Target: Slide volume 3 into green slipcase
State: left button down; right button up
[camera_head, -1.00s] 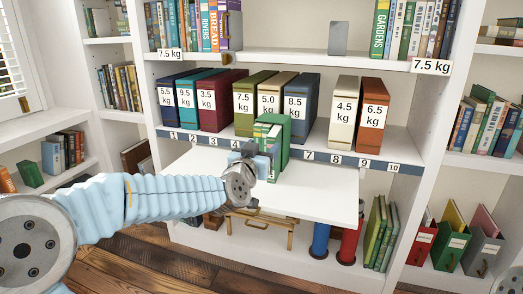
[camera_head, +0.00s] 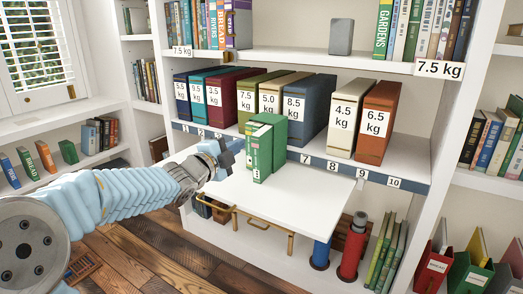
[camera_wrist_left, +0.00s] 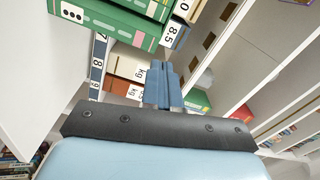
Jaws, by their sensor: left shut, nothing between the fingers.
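The green slipcase (camera_head: 271,148) stands upright on the white pull-out board, with green volume spines (camera_head: 252,155) showing at its front. In the left wrist view, green spines (camera_wrist_left: 110,22) with pale bands and a dotted white panel cross the top left. I cannot tell for sure which one is volume 3. My left gripper (camera_head: 232,152) is just left of the slipcase, shut and empty, seemingly apart from it. Its closed blue fingers (camera_wrist_left: 160,82) also show in the left wrist view with nothing between them. My right gripper is out of view.
Weight-labelled binders stand on the shelf behind, including a blue 8.5 kg one (camera_head: 308,110) and an orange 6.5 kg one (camera_head: 377,122). The white board (camera_head: 300,190) is clear in front and to the right. A grey block (camera_head: 341,37) stands on the upper shelf.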

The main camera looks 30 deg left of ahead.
aim_at(255, 136)
pick_arm(q)
jog(key=shift+m, duration=0.4)
jog(key=shift+w+d+f+p, duration=0.15)
jog(key=shift+w+p, duration=0.1)
jog(key=shift+w, duration=1.2)
jog(key=shift+w+d+f+p, duration=0.1)
jog(key=shift+w+d+p, duration=0.1)
jog(key=shift+w, duration=1.25)
jog(key=shift+r, duration=0.1)
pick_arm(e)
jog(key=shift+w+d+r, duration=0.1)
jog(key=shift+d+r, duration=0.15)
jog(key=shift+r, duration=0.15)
pick_arm(q)
jog(key=shift+w, duration=1.1)
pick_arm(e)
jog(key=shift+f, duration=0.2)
pick_arm(q)
jog(key=shift+w+d+b, duration=0.2)
jog(key=shift+w+b, duration=0.1)
jog(key=shift+w, duration=1.75)
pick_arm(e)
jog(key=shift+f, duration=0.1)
pick_arm(q)
jog(key=shift+s, duration=0.15)
